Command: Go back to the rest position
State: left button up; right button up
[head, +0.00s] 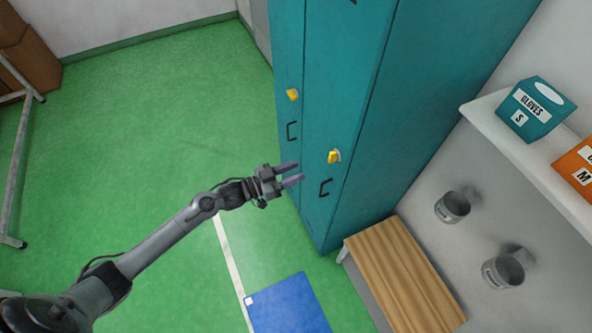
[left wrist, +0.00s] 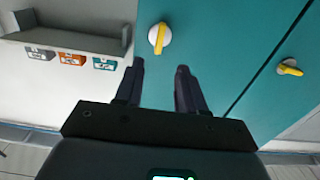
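My left gripper (head: 299,171) reaches in from the left in the head view, in front of the teal lockers (head: 350,80). Its two fingers are apart with nothing between them. In the left wrist view, the open fingers (left wrist: 160,72) point at a teal locker door, and a yellow knob on a round white base (left wrist: 159,38) shows just beyond them. The head view shows a yellow knob (head: 334,156) on the nearer door and another yellow knob (head: 292,94) on the farther door. Both doors look shut. My right gripper is in neither view.
A wooden bench (head: 405,278) stands beside the lockers. A white shelf (head: 530,160) holds a teal gloves box (head: 536,108) and an orange box (head: 578,168). Two grey metal holders (head: 452,207) are on the wall below. A blue mat (head: 287,305) lies on the open green floor.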

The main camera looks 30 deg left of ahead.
pick_arm(q)
jog(key=s+d+r+n+g+y+p, duration=0.1)
jog(key=s+d+r+n+y+p, duration=0.3)
jog(key=s+d+p, duration=0.65)
jog(key=s+a+r+g+y, duration=0.1)
jog(key=s+a+g+y, duration=0.1)
jog(key=s, duration=0.3)
jog(key=s+a+r+g+y, duration=0.1)
jog(key=s+a+g+y, duration=0.1)
jog(key=s+g, duration=0.2)
jog(key=s+a+r+g+y+b, duration=0.1)
jog(key=s+a+g+y, duration=0.1)
jog(key=s, duration=0.6)
jog(key=shift+a+r+n+g, duration=0.4)
jog(key=shift+a+g, duration=0.15)
jog(key=shift+g, duration=0.55)
